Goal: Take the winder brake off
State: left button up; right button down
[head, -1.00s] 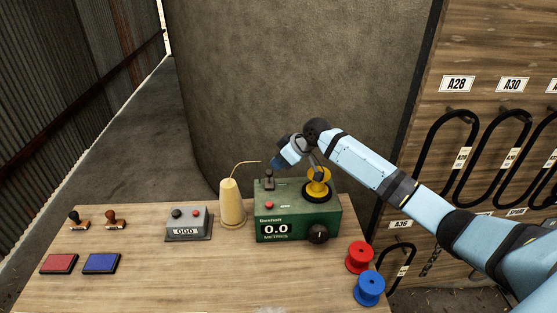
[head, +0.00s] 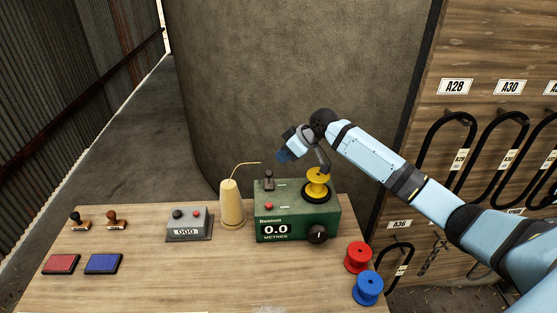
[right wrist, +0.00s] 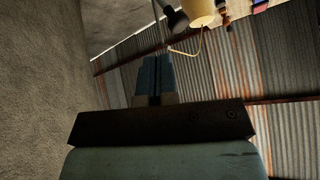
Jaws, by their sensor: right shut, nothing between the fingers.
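The green winder (head: 298,219) stands at the back right of the table, its display reading 0.0. A small dark lever (head: 269,180) stands on its top left, with a red button (head: 269,206) in front of it. I cannot tell for certain which part is the brake. A yellow spool (head: 317,182) sits on its top right, and a black knob (head: 317,234) is on the front. My right gripper (head: 283,156) is shut and empty, above and behind the lever, apart from the winder. Its closed fingers (right wrist: 153,75) show in the right wrist view. My left gripper is out of view.
A cream cone of yarn (head: 232,203) and a grey counter (head: 187,223) stand left of the winder. Red (head: 358,257) and blue (head: 368,288) spools lie at the right edge. Stamps (head: 117,219) and ink pads (head: 103,263) are at the left. The front middle is clear.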

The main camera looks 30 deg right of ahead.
jog(key=b+v, duration=0.1)
jog(key=v, duration=1)
jog(key=shift+s+d, duration=0.1)
jog(key=shift+s, duration=0.05)
